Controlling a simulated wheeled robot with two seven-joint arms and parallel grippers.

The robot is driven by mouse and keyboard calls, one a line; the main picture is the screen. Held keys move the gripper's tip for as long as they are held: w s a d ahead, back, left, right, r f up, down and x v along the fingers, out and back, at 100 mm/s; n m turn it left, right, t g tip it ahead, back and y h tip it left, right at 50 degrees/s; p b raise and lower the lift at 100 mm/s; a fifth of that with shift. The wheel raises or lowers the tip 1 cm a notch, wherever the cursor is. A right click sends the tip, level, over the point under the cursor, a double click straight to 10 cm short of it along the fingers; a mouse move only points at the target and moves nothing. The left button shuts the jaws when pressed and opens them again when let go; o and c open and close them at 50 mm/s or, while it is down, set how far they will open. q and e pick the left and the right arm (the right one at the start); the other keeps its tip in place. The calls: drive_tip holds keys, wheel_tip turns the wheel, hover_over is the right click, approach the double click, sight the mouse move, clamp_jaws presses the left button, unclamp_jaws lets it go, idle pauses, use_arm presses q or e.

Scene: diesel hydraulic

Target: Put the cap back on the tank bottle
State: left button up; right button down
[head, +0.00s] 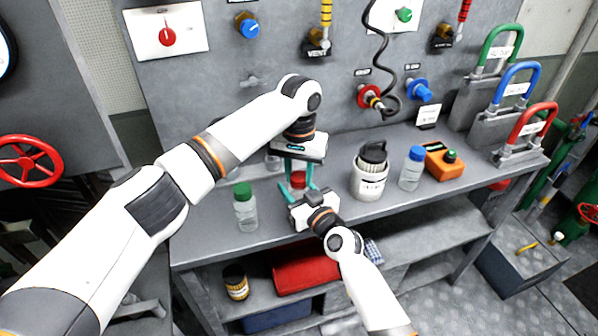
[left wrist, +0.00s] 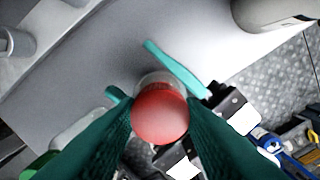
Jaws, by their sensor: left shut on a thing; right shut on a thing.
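The red cap (head: 298,179) is between the teal fingers of my left gripper (head: 298,174), which reaches down from above. In the left wrist view the round red cap (left wrist: 159,117) fills the space between the two fingers, and my left gripper is shut on it. The clear tank bottle (left wrist: 160,80) shows just past the cap, mostly hidden by it. My right gripper (left wrist: 150,83) comes from the front and is shut on the bottle, one teal finger on each side. The cap lines up closely with the bottle's top; I cannot tell whether they touch.
A green-capped bottle (head: 245,208) stands to the left on the grey bench (head: 330,215). A white canister (head: 369,175), a blue-capped bottle (head: 411,168) and an orange device (head: 443,160) stand to the right. The wall panel with valves rises behind.

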use_arm(q)
drive_tip(key=m, duration=1.4)
drive_tip(key=o, duration=1.1)
drive_tip(key=shift+r, duration=2.25)
drive_tip(key=shift+c, duration=0.6)
